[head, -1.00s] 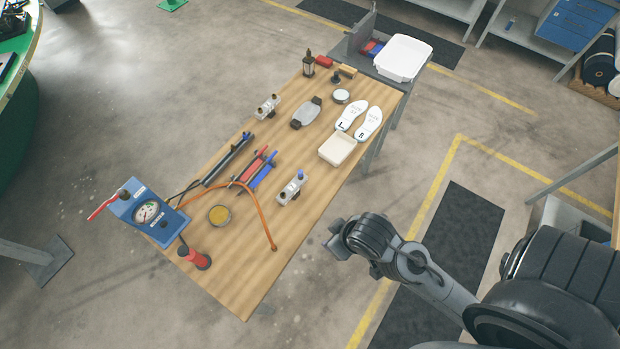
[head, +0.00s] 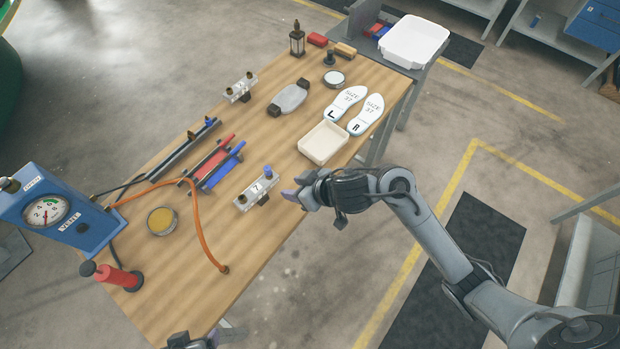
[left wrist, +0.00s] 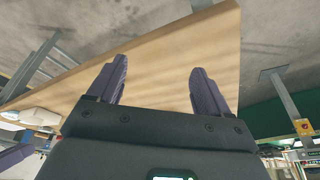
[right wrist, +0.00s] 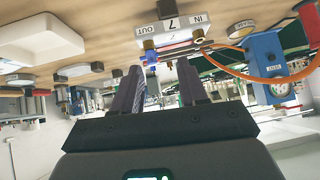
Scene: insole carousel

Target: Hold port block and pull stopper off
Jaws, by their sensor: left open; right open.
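A silver port block (head: 257,195) with a blue stopper (head: 268,171) on one port lies near the table's right edge in the head view. In the right wrist view the port block (right wrist: 168,34) shows IN and OUT labels, with the blue stopper (right wrist: 152,57) beside a brass fitting. My right gripper (head: 296,197) is open and empty, just to the right of the block and apart from it. My left gripper (left wrist: 158,88) is open and empty over the bare table corner; in the head view only part of it shows at the bottom edge.
A second port block (head: 241,88) stands farther back. A blue gauge box (head: 62,215), an orange hose (head: 196,215), a red pump (head: 120,277) and a yellow dish (head: 161,221) lie left and front. A beige tray (head: 324,143) and insoles (head: 346,103) sit behind.

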